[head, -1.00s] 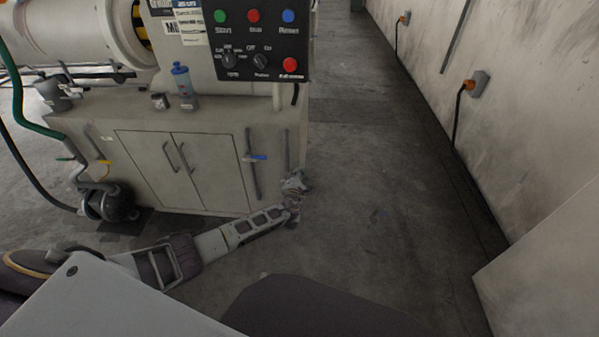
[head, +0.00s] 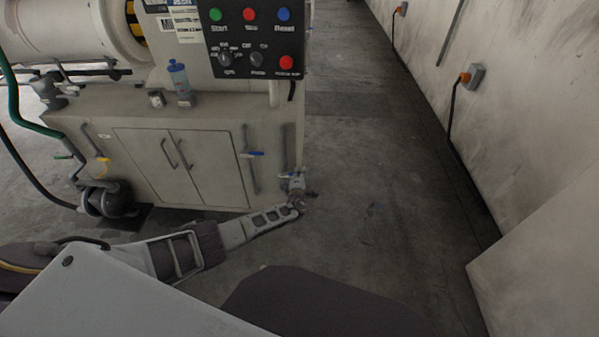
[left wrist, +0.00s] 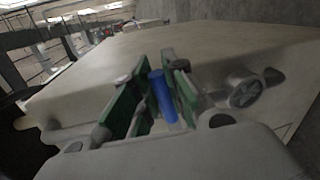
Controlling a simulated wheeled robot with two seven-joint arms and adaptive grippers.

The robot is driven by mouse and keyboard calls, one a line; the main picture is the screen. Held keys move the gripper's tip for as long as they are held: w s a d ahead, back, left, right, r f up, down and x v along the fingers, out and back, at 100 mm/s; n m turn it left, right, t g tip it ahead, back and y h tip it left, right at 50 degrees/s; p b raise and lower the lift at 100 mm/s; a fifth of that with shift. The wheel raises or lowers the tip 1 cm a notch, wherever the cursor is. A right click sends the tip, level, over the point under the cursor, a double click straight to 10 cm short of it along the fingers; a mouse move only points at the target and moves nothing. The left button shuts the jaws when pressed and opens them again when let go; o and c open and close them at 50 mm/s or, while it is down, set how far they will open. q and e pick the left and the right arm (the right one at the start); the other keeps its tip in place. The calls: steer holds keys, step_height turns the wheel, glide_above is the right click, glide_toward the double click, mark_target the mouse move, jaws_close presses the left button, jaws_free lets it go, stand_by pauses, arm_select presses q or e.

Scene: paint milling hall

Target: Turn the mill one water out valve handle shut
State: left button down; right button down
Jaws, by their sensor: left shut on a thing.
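My left gripper (head: 298,192) is at the right front corner of the mill's cream cabinet (head: 218,150), low down. In the left wrist view its green-padded fingers (left wrist: 155,92) are closed around a blue valve handle (left wrist: 162,96), one pad on each side. In the head view a bit of this blue handle (head: 286,174) shows just above the fingers, at the lower end of the right-hand pipe; the gripper hides much of the valve. Another blue-handled valve (head: 252,154) sits on the pipe to its left. I cannot read any valve label. My right gripper is not in view.
A yellow handle (head: 102,160) and a pump (head: 105,197) are at the left.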

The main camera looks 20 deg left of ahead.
arm_select(q)
steer(key=shift+f+m+y, duration=0.3)
steer(key=shift+f+m, duration=0.25)
steer(key=shift+m, duration=0.05)
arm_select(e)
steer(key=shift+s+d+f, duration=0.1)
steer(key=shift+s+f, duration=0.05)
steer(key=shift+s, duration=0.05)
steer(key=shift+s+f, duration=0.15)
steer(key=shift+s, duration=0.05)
arm_select(q)
steer(key=c, duration=1.4)
jaws_free()
steer(key=shift+c, duration=0.2)
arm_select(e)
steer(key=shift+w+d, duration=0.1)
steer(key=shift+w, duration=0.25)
arm_select(q)
steer(key=shift+s+d, duration=0.1)
steer(key=shift+s, duration=0.1)
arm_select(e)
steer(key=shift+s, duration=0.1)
arm_select(q)
steer(key=v, duration=1.1)
steer(key=shift+s+r, duration=0.2)
steer(key=shift+s, duration=0.1)
